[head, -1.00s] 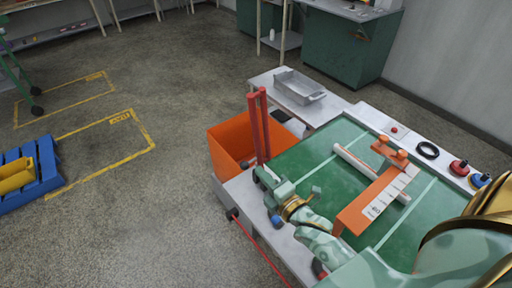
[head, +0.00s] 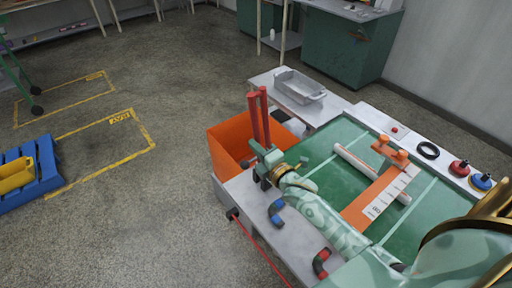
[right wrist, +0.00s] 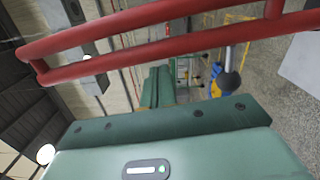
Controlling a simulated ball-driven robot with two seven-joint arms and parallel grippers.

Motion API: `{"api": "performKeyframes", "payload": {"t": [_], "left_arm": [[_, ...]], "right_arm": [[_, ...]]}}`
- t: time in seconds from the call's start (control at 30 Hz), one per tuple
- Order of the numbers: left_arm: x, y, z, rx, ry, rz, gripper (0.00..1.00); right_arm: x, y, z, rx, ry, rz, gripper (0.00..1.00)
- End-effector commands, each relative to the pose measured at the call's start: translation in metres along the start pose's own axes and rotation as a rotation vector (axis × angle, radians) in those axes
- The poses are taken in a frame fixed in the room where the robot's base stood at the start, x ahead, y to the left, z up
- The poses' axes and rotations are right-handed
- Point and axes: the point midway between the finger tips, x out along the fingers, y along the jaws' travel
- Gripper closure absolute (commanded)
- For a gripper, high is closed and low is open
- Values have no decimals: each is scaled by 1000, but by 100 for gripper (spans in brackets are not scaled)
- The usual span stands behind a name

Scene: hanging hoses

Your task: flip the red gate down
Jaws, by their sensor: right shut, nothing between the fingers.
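The red gate (head: 259,118) stands upright at the left edge of the bench, beside the orange bin. It looks like a narrow loop of two red bars. In the right wrist view the red bars (right wrist: 150,45) cross the upper part of the picture, beyond my gripper. My right gripper (head: 258,150) is shut and empty, close to the lower part of the gate. Its closed fingers (right wrist: 155,88) also show in the right wrist view. I cannot tell whether they touch the bars. My left gripper is not in view.
The orange bin (head: 228,145) is behind and left of the gate. A green board (head: 325,178) holds a white tube (head: 352,160) and an orange piece (head: 356,212). A grey tray (head: 300,86) stands at the back. Blue (head: 276,212) and red (head: 321,262) fittings are along the front edge.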

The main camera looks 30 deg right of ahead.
Motion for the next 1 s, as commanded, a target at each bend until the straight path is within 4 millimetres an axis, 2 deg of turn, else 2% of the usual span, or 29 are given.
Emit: {"api": "performKeyframes", "payload": {"t": [0.23,0.43,0.73,1.0], "left_arm": [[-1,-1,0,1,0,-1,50],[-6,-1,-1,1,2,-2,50],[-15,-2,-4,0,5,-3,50],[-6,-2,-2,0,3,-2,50]], "right_arm": [[0,1,3,12,0,0,100],[1,3,19,79,0,-3,100],[3,-1,69,308,-2,-16,100],[6,-21,116,565,-2,-29,100]]}}
